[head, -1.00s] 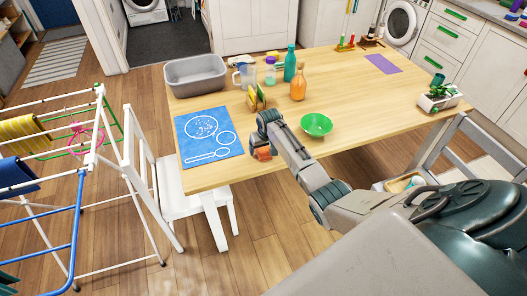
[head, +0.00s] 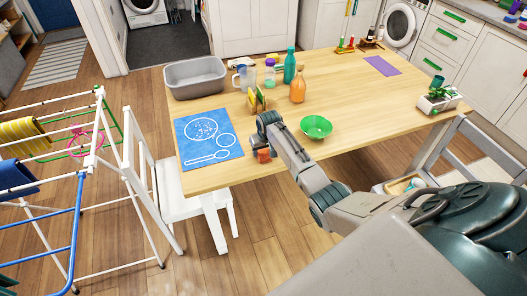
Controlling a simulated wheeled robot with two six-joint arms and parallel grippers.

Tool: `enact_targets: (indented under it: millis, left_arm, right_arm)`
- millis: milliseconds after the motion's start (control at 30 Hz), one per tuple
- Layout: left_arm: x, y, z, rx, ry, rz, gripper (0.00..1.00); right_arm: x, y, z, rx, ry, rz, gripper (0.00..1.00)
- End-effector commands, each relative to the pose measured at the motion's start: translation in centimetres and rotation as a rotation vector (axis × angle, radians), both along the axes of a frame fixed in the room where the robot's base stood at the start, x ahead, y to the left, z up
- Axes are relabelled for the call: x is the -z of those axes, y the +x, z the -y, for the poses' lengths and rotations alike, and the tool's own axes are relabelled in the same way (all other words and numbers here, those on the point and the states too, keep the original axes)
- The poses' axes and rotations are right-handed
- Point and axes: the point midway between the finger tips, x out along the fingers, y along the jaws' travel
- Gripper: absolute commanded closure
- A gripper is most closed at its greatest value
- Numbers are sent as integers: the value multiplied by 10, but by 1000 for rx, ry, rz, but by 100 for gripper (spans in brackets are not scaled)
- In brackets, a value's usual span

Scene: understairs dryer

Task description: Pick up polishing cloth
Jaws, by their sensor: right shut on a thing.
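My right gripper (head: 262,155) is at the near edge of the wooden table, pointing down, between the blue mat and the green bowl. It is shut on a small orange-red piece, which looks like the polishing cloth (head: 264,156). Most of the cloth is hidden by the gripper, and I cannot tell whether it still touches the table. My left gripper is out of view.
The table (head: 350,110) holds a blue printed mat (head: 208,139), grey basin (head: 195,77), green bowl (head: 316,127), orange bottle (head: 298,88), teal bottle (head: 290,65) and a plant (head: 439,98). A drying rack (head: 95,150) and white chair (head: 176,195) stand left.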

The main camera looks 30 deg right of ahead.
Motion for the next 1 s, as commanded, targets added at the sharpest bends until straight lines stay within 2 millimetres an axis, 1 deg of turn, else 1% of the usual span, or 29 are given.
enact_targets:
  millis: [167,267,300,467,800,900,1000]
  left_arm:
    - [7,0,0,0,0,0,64]
    - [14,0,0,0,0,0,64]
    - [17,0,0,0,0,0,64]
    - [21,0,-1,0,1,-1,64]
    - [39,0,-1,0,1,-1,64]
    - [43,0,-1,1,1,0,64]
    - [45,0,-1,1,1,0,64]
  right_arm:
    - [-13,1,0,0,-1,5,67]
    - [-28,1,0,0,0,6,67]
    - [-36,2,1,-1,-1,7,67]
    - [-38,-20,-27,-3,1,2,67]
    - [-46,-71,-95,-2,3,4,67]
    - [-48,-82,-110,0,3,3,67]
    - [-50,-89,-120,-1,2,3,67]
